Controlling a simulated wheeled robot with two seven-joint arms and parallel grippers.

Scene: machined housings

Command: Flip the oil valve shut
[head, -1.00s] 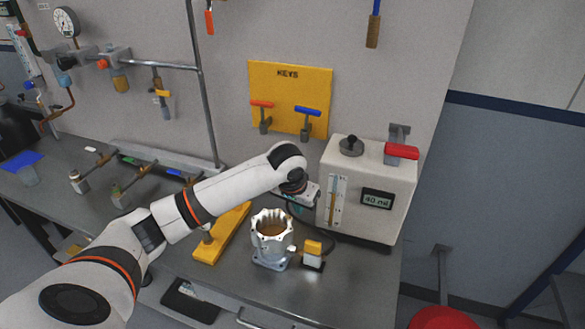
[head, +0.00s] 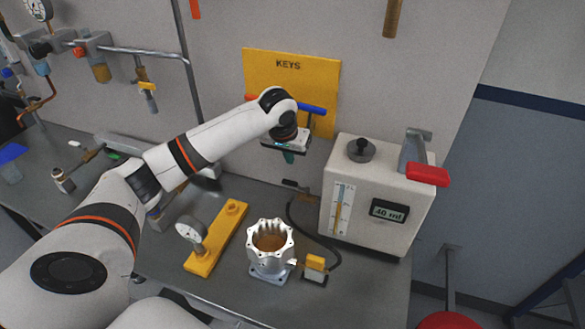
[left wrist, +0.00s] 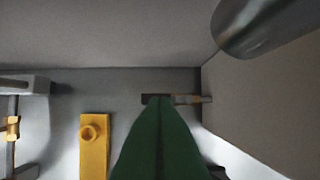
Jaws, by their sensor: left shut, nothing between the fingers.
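The oil dispenser (head: 375,185) is a white box with a sight tube and a display reading 40 ml. Its valve, a brass stub with a dark handle (head: 297,187), sticks out from the box's left side, the handle toward the left. In the left wrist view the dark handle (left wrist: 157,98) lies just beyond my fingertips. My left gripper (head: 288,157) is shut and empty, green fingers together, raised above the valve and apart from it in the head view. A metal housing (head: 270,262) holding brownish oil stands in front of the dispenser. My right gripper is out of view.
A yellow KEYS board (head: 290,80) is on the wall behind my left gripper. A red handle (head: 428,175) is at the dispenser's right. A yellow bar (head: 217,237) with a gauge lies left of the housing; a small yellow-topped block (head: 315,265) stands right of it.

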